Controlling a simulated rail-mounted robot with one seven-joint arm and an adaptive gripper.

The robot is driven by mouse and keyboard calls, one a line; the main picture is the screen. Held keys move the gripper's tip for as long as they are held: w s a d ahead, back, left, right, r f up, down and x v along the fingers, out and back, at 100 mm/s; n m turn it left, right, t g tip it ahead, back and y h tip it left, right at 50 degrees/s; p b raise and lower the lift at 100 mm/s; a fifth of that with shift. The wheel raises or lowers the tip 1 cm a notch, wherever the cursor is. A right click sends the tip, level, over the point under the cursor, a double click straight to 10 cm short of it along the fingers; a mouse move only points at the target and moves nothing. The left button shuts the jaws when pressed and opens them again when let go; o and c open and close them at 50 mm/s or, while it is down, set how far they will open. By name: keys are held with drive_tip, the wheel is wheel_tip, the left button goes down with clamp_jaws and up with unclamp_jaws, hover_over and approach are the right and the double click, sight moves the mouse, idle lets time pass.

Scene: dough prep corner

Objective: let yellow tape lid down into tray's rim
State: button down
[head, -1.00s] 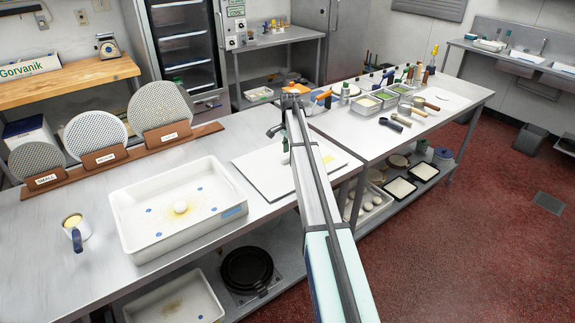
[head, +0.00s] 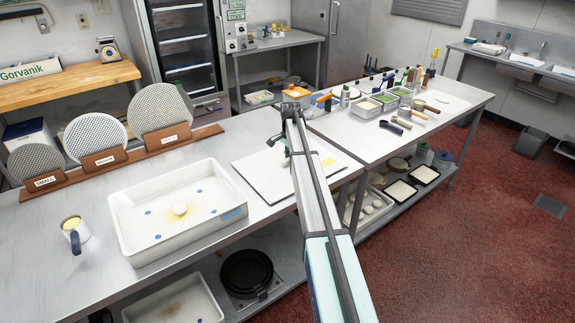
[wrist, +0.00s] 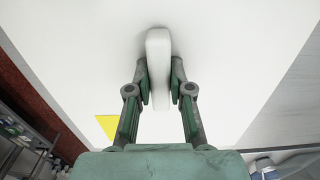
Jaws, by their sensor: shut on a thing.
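The white lid (head: 262,168) is a flat square panel with a yellow tape patch (head: 327,162) at its right side, to the right of the tray. My gripper (wrist: 159,85) is shut on the lid's upright white handle (wrist: 158,45), and the tape shows at lower left in the wrist view (wrist: 107,125). In the head view my arm covers the handle and part of the lid. I cannot tell whether the lid is clear of the table.
A mug (head: 75,230) stands left of the tray. Round perforated discs stand in a brown rack (head: 115,164) behind it. Tools and containers crowd the right-hand table (head: 440,115). Bare steel table (head: 240,135) lies behind the tray and lid.

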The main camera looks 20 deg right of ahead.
drive_tip(key=shift+r+p, duration=0.85)
drive_tip(key=shift+r, duration=1.1)
